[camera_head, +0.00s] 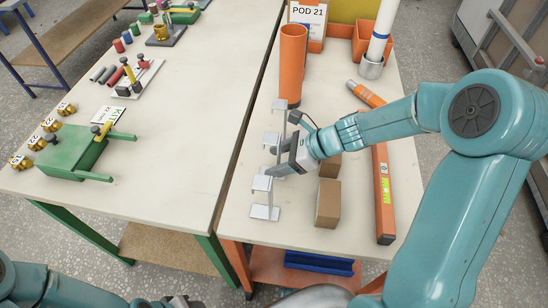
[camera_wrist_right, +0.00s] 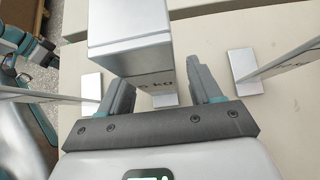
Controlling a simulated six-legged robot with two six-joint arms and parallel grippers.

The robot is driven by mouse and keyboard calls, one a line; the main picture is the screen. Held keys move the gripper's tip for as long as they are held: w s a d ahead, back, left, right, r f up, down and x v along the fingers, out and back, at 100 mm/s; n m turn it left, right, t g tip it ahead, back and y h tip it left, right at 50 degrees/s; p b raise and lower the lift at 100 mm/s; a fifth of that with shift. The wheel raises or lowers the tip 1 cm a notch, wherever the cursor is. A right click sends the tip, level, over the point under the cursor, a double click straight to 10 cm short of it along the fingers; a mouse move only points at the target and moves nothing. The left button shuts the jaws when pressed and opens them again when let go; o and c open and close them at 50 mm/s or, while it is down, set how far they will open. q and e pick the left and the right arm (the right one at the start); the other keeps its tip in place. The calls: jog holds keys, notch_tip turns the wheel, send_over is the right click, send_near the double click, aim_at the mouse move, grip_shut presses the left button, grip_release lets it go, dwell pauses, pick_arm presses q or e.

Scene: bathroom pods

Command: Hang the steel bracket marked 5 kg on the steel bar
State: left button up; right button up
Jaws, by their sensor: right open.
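Several grey steel brackets stand in a row near the left edge of the right-hand table. The near bracket (camera_head: 263,184) and the far bracket (camera_head: 279,118) show in the head view; my gripper partly hides the middle one. My right gripper (camera_head: 280,162) is open at the middle bracket. In the right wrist view its fingers (camera_wrist_right: 163,88) lie either side of the middle bracket (camera_wrist_right: 132,58), whose marking ends in "kg"; the number is hidden. Other brackets stand at left (camera_wrist_right: 90,88) and right (camera_wrist_right: 245,70). My left gripper (camera_head: 178,301) is barely in view at the bottom. I cannot pick out the steel bar.
Cardboard boxes (camera_head: 328,203) and a long orange level (camera_head: 384,200) lie right of the brackets. An orange cylinder (camera_head: 292,65) stands behind. The left-hand table holds a green block with rods (camera_head: 72,152); its middle (camera_head: 185,130) is clear.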

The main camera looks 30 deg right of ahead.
aim_at(279, 153)
jog(key=shift+s+r, duration=0.15)
jog(key=shift+s, duration=0.15)
jog(key=c, duration=0.4)
jog(key=shift+w, duration=0.2)
jog(key=c, duration=0.7)
notch_tip(279, 153, up, 3)
jog(key=p, duration=0.3)
